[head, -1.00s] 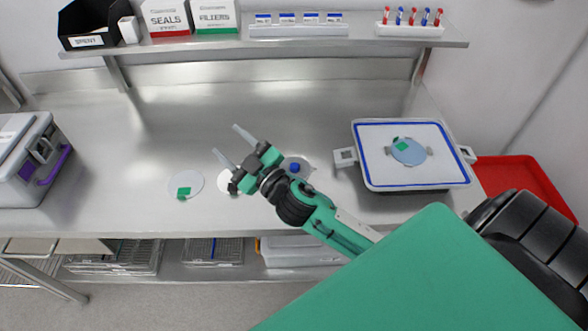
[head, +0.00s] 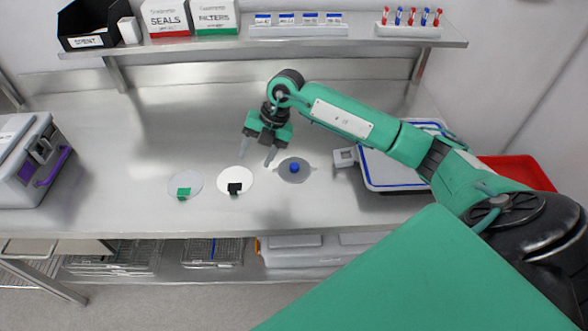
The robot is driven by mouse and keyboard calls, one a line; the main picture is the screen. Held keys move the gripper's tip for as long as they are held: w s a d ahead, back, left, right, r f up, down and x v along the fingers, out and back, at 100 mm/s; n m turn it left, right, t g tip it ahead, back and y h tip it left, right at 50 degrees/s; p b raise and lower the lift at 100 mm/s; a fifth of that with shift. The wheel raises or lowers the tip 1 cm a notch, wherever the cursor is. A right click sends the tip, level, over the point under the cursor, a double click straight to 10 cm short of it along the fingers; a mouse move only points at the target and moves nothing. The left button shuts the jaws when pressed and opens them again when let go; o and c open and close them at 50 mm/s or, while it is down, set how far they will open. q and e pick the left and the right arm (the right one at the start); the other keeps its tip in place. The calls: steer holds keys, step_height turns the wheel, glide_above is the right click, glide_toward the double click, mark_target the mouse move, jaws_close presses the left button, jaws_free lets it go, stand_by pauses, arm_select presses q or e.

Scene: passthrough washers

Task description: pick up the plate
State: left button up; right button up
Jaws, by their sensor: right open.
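Three flat round discs lie in a row on the steel bench. At the right is a grey metal plate (head: 283,174) with a blue knob (head: 294,168) at its middle. In the middle is a white disc (head: 231,176) with a black tab, and at the left a pale grey disc (head: 187,179) with a green tab. My right gripper (head: 257,159) is open and empty, fingers pointing down. In the picture it is just behind the gap between the white disc and the plate; its height above the bench is hard to tell. My left gripper is not in view.
A blue-rimmed white tray (head: 385,177) with side handles stands at the right, mostly hidden by my right arm. A red tray (head: 515,172) is beyond it. A grey case (head: 28,165) with a purple latch is at the left. A shelf (head: 350,34) with boxes and racks runs behind.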

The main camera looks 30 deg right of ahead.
steer(key=d+r+m+g+h, duration=0.15)
steer(key=d+h, duration=0.35)
steer(key=d, duration=0.7)
steer(key=p, duration=0.2)
glide_above(294, 164)
steer(key=shift+m+t, duration=0.25)
steer(key=shift+m, duration=0.2)
step_height(294, 164, down, 8)
steer(key=shift+s+r, duration=0.15)
steer(key=shift+r, duration=0.05)
steer(key=shift+f+p, duration=0.5)
steer(key=shift+p, duration=0.15)
step_height(294, 164, down, 3)
steer(key=shift+d+f+p, duration=0.1)
steer(key=shift+f+p, duration=0.1)
steer(key=shift+p, duration=0.7)
steer(key=shift+f, duration=0.55)
steer(key=c, duration=1)
steer(key=shift+c, duration=0.4)
steer(key=shift+r, duration=0.15)
